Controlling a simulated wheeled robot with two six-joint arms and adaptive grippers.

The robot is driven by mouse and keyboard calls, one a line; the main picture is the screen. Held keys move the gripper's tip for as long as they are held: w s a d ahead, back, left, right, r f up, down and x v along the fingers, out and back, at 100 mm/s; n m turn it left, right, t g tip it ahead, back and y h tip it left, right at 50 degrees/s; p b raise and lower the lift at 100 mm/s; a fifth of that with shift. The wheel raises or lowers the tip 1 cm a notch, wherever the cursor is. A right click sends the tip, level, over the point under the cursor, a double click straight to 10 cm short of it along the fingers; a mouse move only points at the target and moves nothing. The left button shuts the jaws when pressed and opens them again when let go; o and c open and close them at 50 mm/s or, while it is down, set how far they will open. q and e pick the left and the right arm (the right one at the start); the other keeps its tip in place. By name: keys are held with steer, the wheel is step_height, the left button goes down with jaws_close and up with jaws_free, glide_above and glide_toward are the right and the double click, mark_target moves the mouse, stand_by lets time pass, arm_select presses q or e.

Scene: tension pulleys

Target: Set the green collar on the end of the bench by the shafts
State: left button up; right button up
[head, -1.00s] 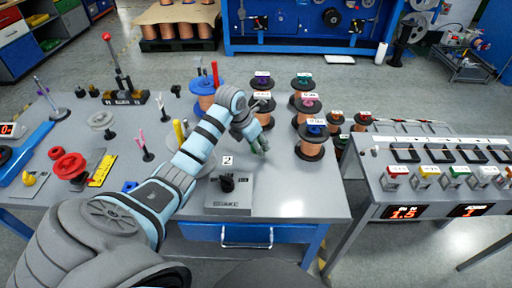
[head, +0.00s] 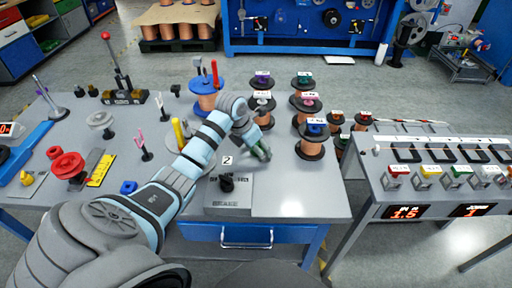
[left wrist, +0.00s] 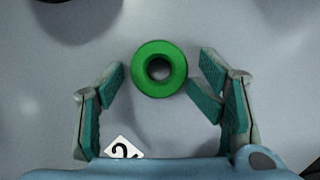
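The green collar (left wrist: 159,68) is a ring with a dark centre hole. In the left wrist view it lies over the grey bench top, between and slightly beyond the fingertips of my left gripper (left wrist: 159,85). The fingers are spread, with a clear gap on the left and the right finger close to the collar's edge; I cannot tell whether that one touches. In the head view my left gripper (head: 260,150) points down at the right part of the bench (head: 300,196), by the copper spools. The collar cannot be made out clearly there. My right gripper is out of view.
Several copper spools (head: 311,149) stand at the bench's right end. A grey box with a black knob (head: 228,197) and a "2" label sits just in front of my left gripper. The front right bench corner is clear. A separate station (head: 440,200) with displays stands to the right.

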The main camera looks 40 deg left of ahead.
arm_select(q)
steer(key=shift+r, duration=0.1)
steer(key=shift+r, duration=0.3)
steer(key=p+v, duration=0.3)
steer(key=v, duration=0.9)
steer(key=shift+r, duration=0.15)
